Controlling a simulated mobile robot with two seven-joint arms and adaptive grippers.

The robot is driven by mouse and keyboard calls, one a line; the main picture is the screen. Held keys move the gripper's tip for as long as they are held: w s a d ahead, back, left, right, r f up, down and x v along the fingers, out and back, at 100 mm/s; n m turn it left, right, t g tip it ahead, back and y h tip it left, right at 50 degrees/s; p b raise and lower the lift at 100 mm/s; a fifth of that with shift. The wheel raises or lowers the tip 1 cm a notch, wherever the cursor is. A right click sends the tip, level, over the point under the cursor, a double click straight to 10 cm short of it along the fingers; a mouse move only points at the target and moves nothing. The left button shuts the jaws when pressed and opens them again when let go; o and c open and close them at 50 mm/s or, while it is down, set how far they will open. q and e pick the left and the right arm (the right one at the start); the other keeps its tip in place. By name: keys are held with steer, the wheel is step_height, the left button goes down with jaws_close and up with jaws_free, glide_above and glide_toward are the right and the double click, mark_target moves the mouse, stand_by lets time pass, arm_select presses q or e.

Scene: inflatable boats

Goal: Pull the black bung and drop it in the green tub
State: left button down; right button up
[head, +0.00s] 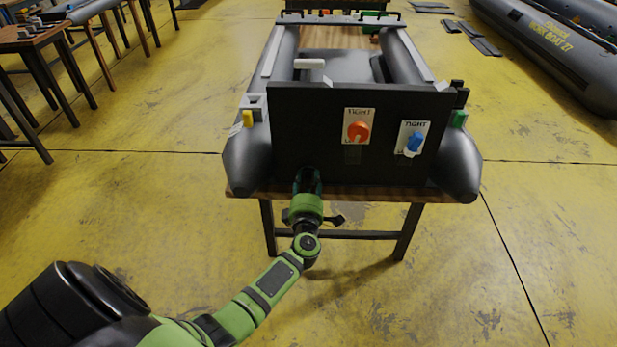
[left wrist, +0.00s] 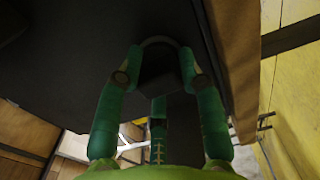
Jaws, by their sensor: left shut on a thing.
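My left gripper (head: 307,184) is at the lower edge of the boat's black transom board (head: 250,135). In the left wrist view its green fingers (left wrist: 160,75) are closed around a dark piece with a curved rim, the black bung (left wrist: 158,62). The bung is against the dark board there; I cannot tell whether it is still seated in it. In the head view my fingers hide it. A small green thing (head: 371,25) shows at the far end of the table; it is too small to tell whether it is the green tub. My right gripper is not in view.
The grey inflatable boat (head: 460,160) lies on a wooden table. The board carries an orange knob (head: 358,131) and a blue knob (head: 413,143), both beside "TIGHT" labels. Another boat (head: 560,50) lies at right, and tables (head: 40,40) stand at left. The yellow floor in front is clear.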

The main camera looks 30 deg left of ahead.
mark_target(308, 184)
arm_select(q)
steer(key=shift+p+v, duration=0.6)
steer(key=shift+v, duration=0.8)
steer(key=shift+p+v, duration=0.55)
steer(key=shift+v, duration=1.05)
steer(key=shift+s, duration=0.1)
steer(key=shift+p+v, duration=0.55)
steer(key=shift+v, duration=1.1)
